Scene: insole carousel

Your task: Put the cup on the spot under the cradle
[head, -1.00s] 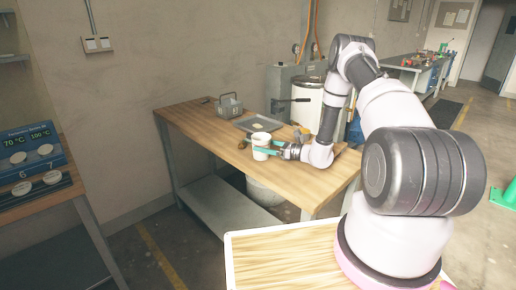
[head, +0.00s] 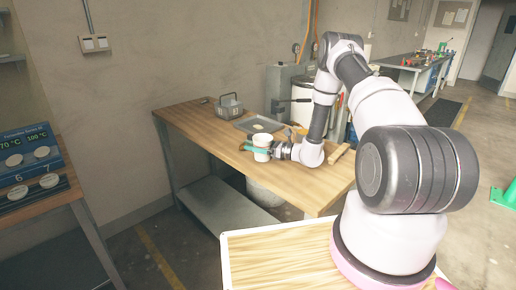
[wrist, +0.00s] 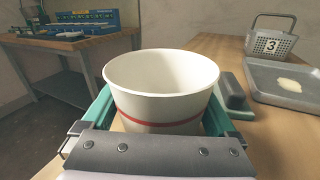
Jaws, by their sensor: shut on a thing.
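The cup is white with a red band. It stands upright in my gripper (head: 268,150), whose teal fingers close on its two sides. In the head view the cup (head: 262,146) is over the wooden table, towards its front edge; I cannot tell whether it touches the top. In the wrist view the cup (wrist: 160,85) fills the middle between the fingers, open end up, and its inside looks empty as far as I see. My gripper also shows in the wrist view (wrist: 162,118). I cannot make out the cradle or the spot under it.
A grey tray (head: 243,126) with a pale patch lies behind the cup, and a grey basket (wrist: 270,43) marked 3 stands beyond it. A grey machine with a dark handle (head: 290,101) stands behind the table.

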